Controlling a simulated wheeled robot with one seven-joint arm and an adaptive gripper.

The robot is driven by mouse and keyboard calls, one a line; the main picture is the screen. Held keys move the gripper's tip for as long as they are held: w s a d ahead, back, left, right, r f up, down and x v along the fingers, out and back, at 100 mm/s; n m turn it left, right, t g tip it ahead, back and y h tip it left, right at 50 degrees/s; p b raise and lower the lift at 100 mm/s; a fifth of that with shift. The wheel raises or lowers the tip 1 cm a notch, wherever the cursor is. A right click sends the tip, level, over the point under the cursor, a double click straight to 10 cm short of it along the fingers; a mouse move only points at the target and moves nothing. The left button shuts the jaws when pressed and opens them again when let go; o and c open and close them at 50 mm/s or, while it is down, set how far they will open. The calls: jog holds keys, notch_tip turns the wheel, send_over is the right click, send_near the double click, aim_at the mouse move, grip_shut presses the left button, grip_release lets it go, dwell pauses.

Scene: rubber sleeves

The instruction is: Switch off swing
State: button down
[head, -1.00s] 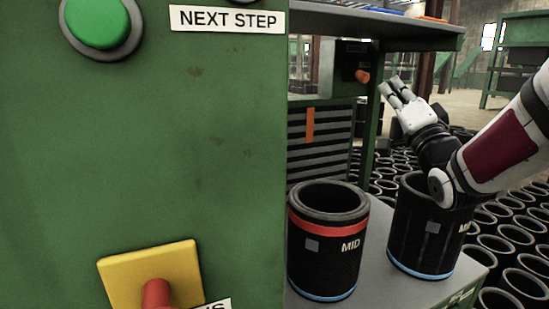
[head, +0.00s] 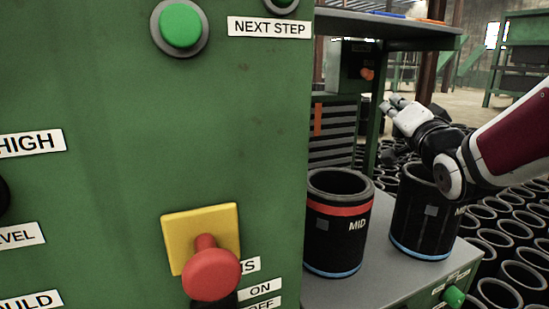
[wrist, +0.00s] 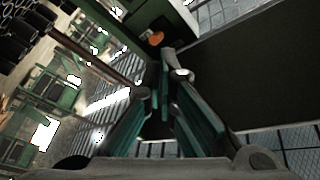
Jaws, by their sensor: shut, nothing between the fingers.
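My gripper (head: 391,104) is shut and empty, raised behind the two black sleeves and to the right of the green panel. It also shows in the wrist view (wrist: 165,78), its fingertips below an orange knob (wrist: 156,39) in the picture. That knob (head: 367,74) sits on a small dark green box under the shelf; the label above it is too small to read. No readable label says swing. On the near panel, ON and OFF labels (head: 261,288) stand beside a dark part (head: 226,301), mostly hidden behind the red button (head: 211,274).
The green panel (head: 120,150) fills the left, with a green button (head: 180,25). A red-banded sleeve (head: 338,240) and another sleeve (head: 420,225) stand on a grey table (head: 375,280). The shelf (head: 390,25) overhangs the box. Many sleeves cover the floor at right.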

jog(key=s+f+n+g+h, duration=0.2)
jog(key=s+f+g, duration=0.5)
jog(key=s+f, duration=0.15)
jog(key=s+a+f+n+g+y, duration=0.15)
jog(key=s+f+g, duration=0.25)
jog(key=s, duration=0.7)
jog(key=s+a+f+n+g, duration=0.25)
jog(key=s+f+g, duration=0.2)
jog(key=s, duration=0.75)
jog(key=s+a+f+n+g, duration=0.2)
jog(key=s+f+g, duration=0.2)
jog(key=s, duration=0.7)
notch_tip(320, 180, up, 23)
jog(key=t+p, duration=0.3)
jog(key=p, duration=1.9)
jog(key=shift+d+r, duration=0.15)
jog(key=shift+r, duration=0.05)
